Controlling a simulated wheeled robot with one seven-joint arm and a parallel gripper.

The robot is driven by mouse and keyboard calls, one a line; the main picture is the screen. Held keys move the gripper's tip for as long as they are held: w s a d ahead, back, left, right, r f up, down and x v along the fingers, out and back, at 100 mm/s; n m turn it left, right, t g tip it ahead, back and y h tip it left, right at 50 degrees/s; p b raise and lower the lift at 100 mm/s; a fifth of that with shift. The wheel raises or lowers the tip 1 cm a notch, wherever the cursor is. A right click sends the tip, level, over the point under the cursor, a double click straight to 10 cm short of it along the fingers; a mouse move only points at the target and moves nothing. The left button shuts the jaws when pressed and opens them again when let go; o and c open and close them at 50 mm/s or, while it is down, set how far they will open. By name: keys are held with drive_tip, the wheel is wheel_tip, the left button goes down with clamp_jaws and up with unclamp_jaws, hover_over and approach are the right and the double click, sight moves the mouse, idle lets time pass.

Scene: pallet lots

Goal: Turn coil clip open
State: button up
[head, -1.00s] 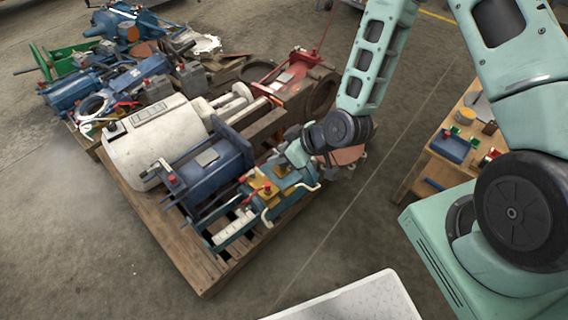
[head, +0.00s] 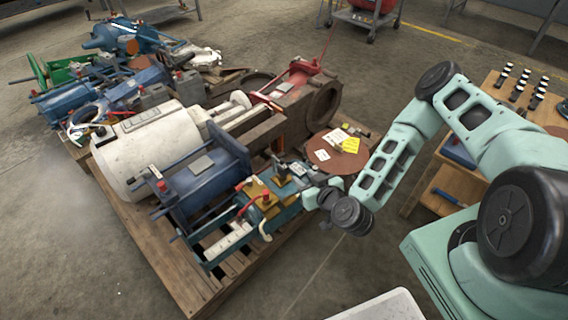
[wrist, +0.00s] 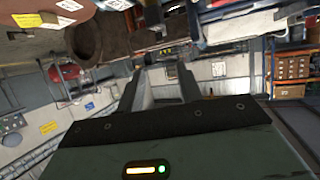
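I cannot pick out the coil clip with certainty. A teal unit with yellow blocks and red knobs (head: 262,200) sits at the near right edge of the pallet (head: 188,275) in the head view. My gripper comes in from the right at this unit's right end; its fingertips are hard to make out there. In the wrist view my gripper (wrist: 162,88) shows two fingers apart with an empty gap between them. The wrist view looks sideways across the hall, and no clip shows between the fingers.
A blue framed machine (head: 205,172) and a white cylinder (head: 140,150) stand on the pallet. A brown disc with paper tags (head: 325,165) lies behind my gripper. A wooden workbench (head: 445,180) stands at the right. Floor is clear at the left and front.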

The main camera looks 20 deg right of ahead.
sight(283, 161)
drive_tip(key=b+x, duration=0.3)
drive_tip(key=x, duration=1.1)
drive_tip(key=shift+w+f, duration=0.1)
drive_tip(key=shift+w, duration=0.05)
clamp_jaws()
